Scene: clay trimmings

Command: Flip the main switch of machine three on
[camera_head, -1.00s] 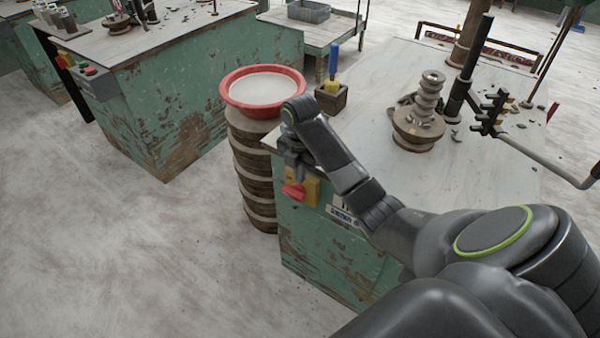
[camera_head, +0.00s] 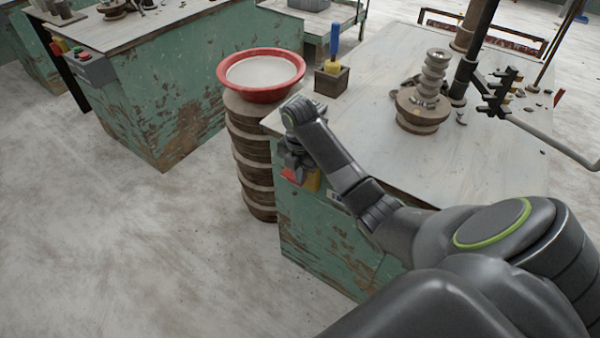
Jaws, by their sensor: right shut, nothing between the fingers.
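A red switch handle on a yellow plate (camera_head: 313,181) sits on the front left of the green machine (camera_head: 325,240). The red handle (camera_head: 289,174) shows only in part below my right gripper. My right gripper (camera_head: 292,170) is shut and empty. It points down at the switch from above and covers its upper part. I cannot tell whether it touches the handle, or which way the handle is turned. A label plate (camera_head: 337,200) right of the switch is mostly hidden by my right arm. My left gripper is out of view.
A red basin (camera_head: 262,72) of pale liquid stands on a stack of brown discs (camera_head: 250,150) just left of the machine. A wooden box (camera_head: 331,80) with a blue-handled tool and a clay-covered wheel (camera_head: 423,108) are on the tabletop. Another green machine (camera_head: 165,100) stands further left. Floor between is clear.

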